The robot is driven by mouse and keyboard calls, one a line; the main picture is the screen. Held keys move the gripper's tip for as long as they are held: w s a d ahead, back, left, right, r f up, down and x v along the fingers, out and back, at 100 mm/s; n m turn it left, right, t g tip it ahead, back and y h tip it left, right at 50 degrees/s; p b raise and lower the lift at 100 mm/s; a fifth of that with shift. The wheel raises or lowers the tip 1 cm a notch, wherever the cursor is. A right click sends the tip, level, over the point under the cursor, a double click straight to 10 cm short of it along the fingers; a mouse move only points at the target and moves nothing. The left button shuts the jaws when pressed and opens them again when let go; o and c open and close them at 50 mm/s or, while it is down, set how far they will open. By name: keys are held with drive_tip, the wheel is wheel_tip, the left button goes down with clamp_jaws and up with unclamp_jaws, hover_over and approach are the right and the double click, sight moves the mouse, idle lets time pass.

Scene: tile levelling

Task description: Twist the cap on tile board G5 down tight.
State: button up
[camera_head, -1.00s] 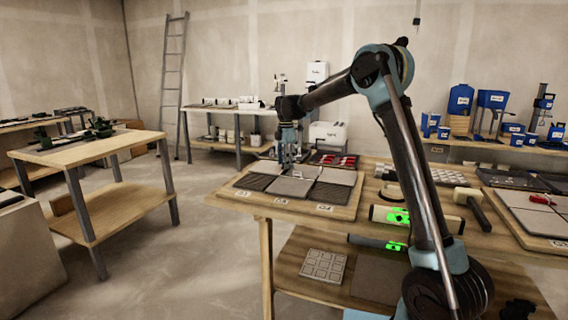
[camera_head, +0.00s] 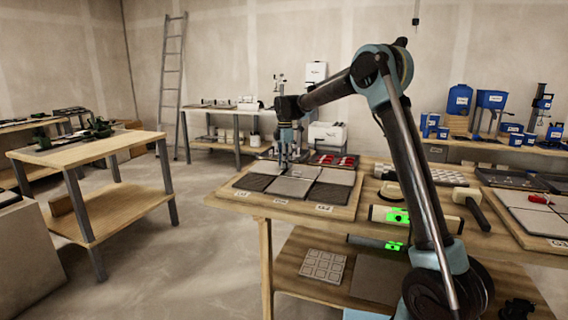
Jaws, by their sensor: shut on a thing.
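The tile board (camera_head: 232,196) lies on the near wooden table, with grey and dark tiles (camera_head: 292,187) on it and small labels along its front edge. The labels are too small to read, so I cannot tell which is G5. My gripper (camera_head: 285,168) points straight down at the back part of the board, over the tiles. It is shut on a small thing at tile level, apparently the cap. The fingers hide the cap, and how far down it sits cannot be seen.
A tray with red pieces (camera_head: 342,161) stands behind the board. To its right are a device with a green display (camera_head: 397,215), a mallet (camera_head: 471,202) and another tile board (camera_head: 525,218). A lower shelf holds a white gridded piece (camera_head: 323,266).

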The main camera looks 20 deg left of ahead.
drive_tip(key=m, duration=0.5)
drive_tip(key=shift+w, duration=0.2)
drive_tip(key=m, duration=0.5)
drive_tip(key=shift+d+m, duration=0.1)
drive_tip(key=shift+m, duration=0.3)
drive_tip(key=m, duration=1)
drive_tip(key=shift+m, duration=0.4)
drive_tip(key=m, duration=2.1)
drive_tip(key=shift+w+m, duration=0.1)
drive_tip(key=shift+m, duration=0.4)
